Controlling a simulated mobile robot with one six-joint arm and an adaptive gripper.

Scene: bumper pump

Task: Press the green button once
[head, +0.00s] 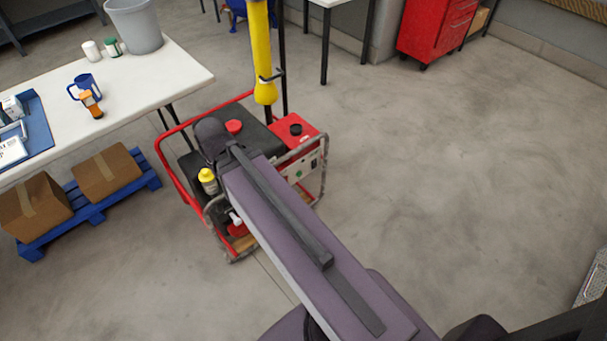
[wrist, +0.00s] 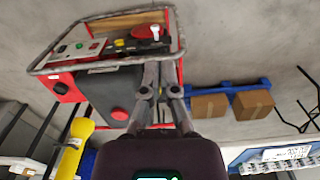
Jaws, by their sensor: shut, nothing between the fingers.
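The pump machine (head: 265,130) stands on the floor in its red and grey tube frame, and it also shows in the wrist view (wrist: 115,85). Its light panel (wrist: 77,50) carries a small green button (wrist: 79,46) with a red spot beside it. In the head view a small green spot (head: 299,174) shows on the panel side, partly behind the frame tube. My gripper (wrist: 161,66) is shut and empty over the machine in the wrist view, right of the panel and apart from the green button. In the head view my arm hides the fingers.
Boxes (head: 105,172) lie on a blue pallet (head: 90,213). A yellow post (head: 262,50) rises behind the machine. The floor on the right is clear.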

